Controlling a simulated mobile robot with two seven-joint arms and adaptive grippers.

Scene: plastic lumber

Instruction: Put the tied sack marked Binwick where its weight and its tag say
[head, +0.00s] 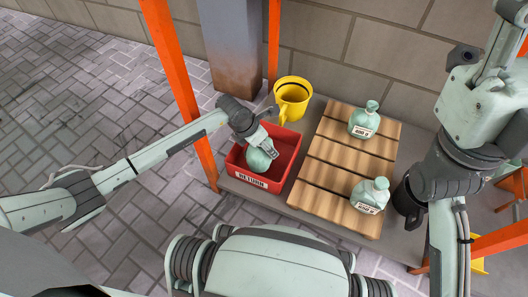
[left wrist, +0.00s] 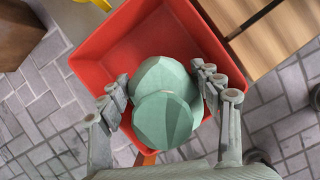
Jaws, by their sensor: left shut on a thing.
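My left gripper (head: 264,144) is shut on a pale green tied sack (head: 258,160), with one finger on each side of it. The sack is over or inside the red bin (head: 237,164), close to its front wall, which carries a white label reading RETURN. The left wrist view shows the held sack (left wrist: 165,118) between the fingers (left wrist: 165,95), in front of the red bin (left wrist: 118,45). I cannot tell if it touches the floor of the bin. No tag on it is readable.
Two similar tied sacks with white tags, one at the back (head: 364,122) and one at the front (head: 369,196), stand on a slatted wooden pallet (head: 335,153). A yellow bucket (head: 292,92) stands behind the bin. Orange posts (head: 177,75) and a grey column (head: 233,45) stand nearby.

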